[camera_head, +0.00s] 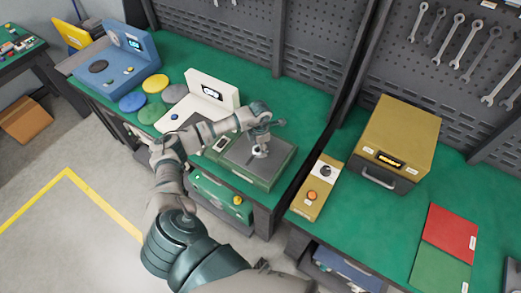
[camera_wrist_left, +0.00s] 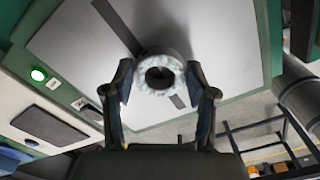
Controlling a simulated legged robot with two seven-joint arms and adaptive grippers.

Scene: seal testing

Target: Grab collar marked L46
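A small grey-white ring-shaped collar (camera_wrist_left: 160,76) with a dark centre hole sits on the pale plate of a green-edged test device (camera_wrist_left: 225,40). Its marking cannot be read. In the head view the collar (camera_head: 260,152) is a small light piece on the grey plate of the green device (camera_head: 235,170). My left gripper (camera_wrist_left: 160,80) has its fingers spread on either side of the collar, with a narrow gap seeming to show at each side. In the head view my left gripper (camera_head: 261,128) is right over the collar and partly hides it. My right gripper is not in view.
A white device (camera_head: 212,90) stands behind my left arm, with a blue device (camera_head: 120,62) and coloured discs further left. On the right bench are a yellow box (camera_head: 391,140), a control panel (camera_head: 316,188) and red (camera_head: 450,229) and green plates. The wrist view shows a green-lit button (camera_wrist_left: 38,75).

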